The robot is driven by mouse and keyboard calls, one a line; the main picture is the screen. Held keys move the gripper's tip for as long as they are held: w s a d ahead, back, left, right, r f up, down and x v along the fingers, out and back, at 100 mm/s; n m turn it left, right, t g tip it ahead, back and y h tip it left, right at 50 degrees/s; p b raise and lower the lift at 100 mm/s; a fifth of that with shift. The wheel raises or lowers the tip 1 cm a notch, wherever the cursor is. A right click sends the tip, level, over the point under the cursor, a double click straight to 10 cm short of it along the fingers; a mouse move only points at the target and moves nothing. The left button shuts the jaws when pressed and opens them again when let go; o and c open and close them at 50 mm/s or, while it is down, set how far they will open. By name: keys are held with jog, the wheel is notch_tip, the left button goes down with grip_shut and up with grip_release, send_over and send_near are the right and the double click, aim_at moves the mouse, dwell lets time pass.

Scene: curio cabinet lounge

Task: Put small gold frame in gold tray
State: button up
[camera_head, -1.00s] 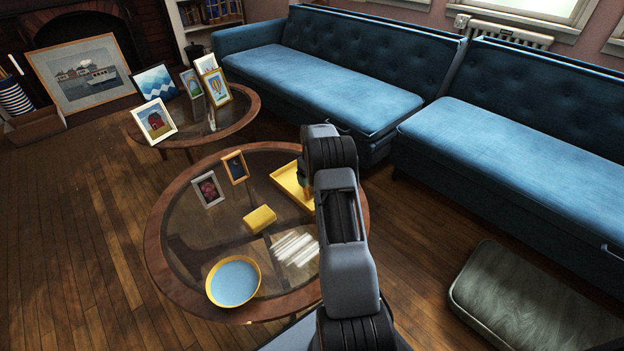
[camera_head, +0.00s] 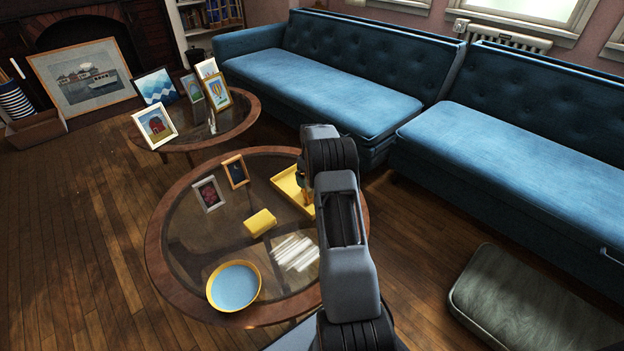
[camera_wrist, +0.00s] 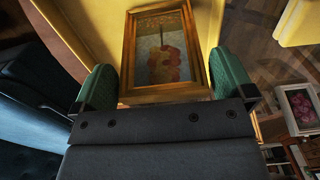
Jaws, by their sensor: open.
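The small gold frame (camera_wrist: 164,50), with a picture of reddish and yellow fruit-like shapes, is between the green fingers of my gripper (camera_wrist: 165,68) in the wrist view. The fingers are open, one on each side of it. Yellow surfaces of the gold tray (camera_wrist: 88,22) show behind and beside the frame; I cannot tell exactly how it rests there. In the head view the gold tray (camera_head: 286,188) lies on the right part of the near oval glass table (camera_head: 158,225). My arm hides part of the tray and most of my gripper.
A yellow box (camera_head: 259,222), a blue-centred yellow bowl (camera_head: 234,286), a white flower frame (camera_head: 208,194) and an orange-brown frame (camera_head: 235,171) stand on the same table. A second table (camera_head: 190,140) behind holds several frames. Blue sofas (camera_head: 320,75) line the back right.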

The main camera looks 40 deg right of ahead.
notch_tip(320, 180, up, 10)
jog(key=p, duration=0.3)
jog(key=shift+f, duration=0.15)
dwell(0.3)
jog(key=s+a+r+t+p, duration=0.1)
jog(key=s+a+r+p, duration=0.3)
jog(key=r, duration=0.6)
jog(key=s+a+r+p, duration=0.1)
jog(key=a+r+p, duration=0.6)
jog(key=r, duration=0.3)
jog(key=s+a+r+t+p, duration=0.1)
jog(key=s+a+r+p, duration=0.3)
jog(key=r, duration=0.6)
jog(key=s+a+r+p, duration=0.6)
jog(key=s+p, duration=0.1)
jog(key=s, duration=0.2)
jog(key=s+a+r+m+t+p, duration=0.1)
jog(key=s+a+r+p, duration=0.6)
jog(key=s+p, duration=0.1)
jog(key=shift+s+r+m+t, duration=0.3)
jog(key=shift+s, duration=0.45)
